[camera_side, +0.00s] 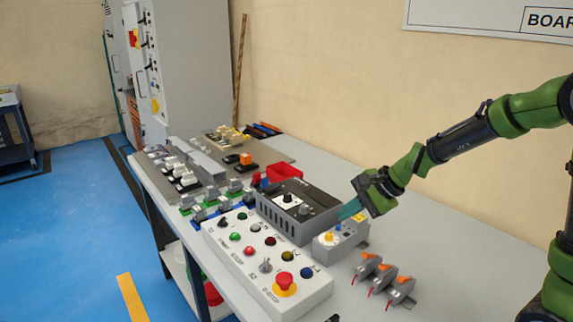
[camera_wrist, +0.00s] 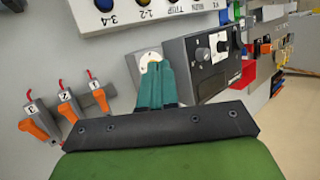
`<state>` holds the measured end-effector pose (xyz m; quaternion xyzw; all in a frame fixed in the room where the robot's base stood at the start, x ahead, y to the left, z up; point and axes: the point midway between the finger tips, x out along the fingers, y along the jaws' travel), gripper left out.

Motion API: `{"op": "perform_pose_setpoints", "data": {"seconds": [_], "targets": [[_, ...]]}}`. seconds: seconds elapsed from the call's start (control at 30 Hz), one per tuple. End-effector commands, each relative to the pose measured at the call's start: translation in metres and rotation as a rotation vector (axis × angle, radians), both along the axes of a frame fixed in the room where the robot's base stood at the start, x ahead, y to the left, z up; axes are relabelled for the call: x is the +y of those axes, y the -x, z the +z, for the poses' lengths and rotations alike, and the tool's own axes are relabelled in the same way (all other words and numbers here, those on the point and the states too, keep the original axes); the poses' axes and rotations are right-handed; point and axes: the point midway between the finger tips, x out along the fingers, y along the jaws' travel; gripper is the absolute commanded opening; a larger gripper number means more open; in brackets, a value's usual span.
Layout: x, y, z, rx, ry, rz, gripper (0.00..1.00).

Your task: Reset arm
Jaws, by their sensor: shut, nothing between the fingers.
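My gripper (camera_side: 349,210) is shut and empty, its teal fingers together. In the side view it hangs over the small grey box with a yellow knob (camera_side: 329,237). In the wrist view the shut fingers (camera_wrist: 152,72) reach toward the same box and its yellow-and-white dial (camera_wrist: 150,58), covering part of it. I cannot tell whether the fingertips touch the box. My green and black arm comes in from the right in the side view.
A dark grey unit with knobs (camera_side: 298,208) stands left of the small box. In front lies a white button panel (camera_side: 262,258) with a red emergency stop (camera_side: 284,282). Several grey-and-orange clamps (camera_side: 386,277) sit at the right. The table (camera_side: 447,262) is bare further right.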

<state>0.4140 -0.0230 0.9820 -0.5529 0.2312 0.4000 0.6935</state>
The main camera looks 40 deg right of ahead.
Motion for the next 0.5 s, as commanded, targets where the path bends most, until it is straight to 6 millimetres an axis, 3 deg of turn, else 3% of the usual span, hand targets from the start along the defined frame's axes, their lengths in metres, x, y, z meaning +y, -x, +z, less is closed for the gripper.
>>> {"op": "perform_pose_setpoints", "data": {"seconds": [0.1, 0.2, 0.4, 0.5], "targets": [[0.030, 0.047, 0.029, -0.051, 0.172, 0.302, 0.00], [0.045, 0.088, 0.045, -0.090, 0.334, 0.528, 0.00], [0.051, 0.153, 0.066, -0.163, 0.650, 0.833, 0.00], [0.050, 0.170, 0.075, -0.200, 0.754, 0.889, 0.00]]}}
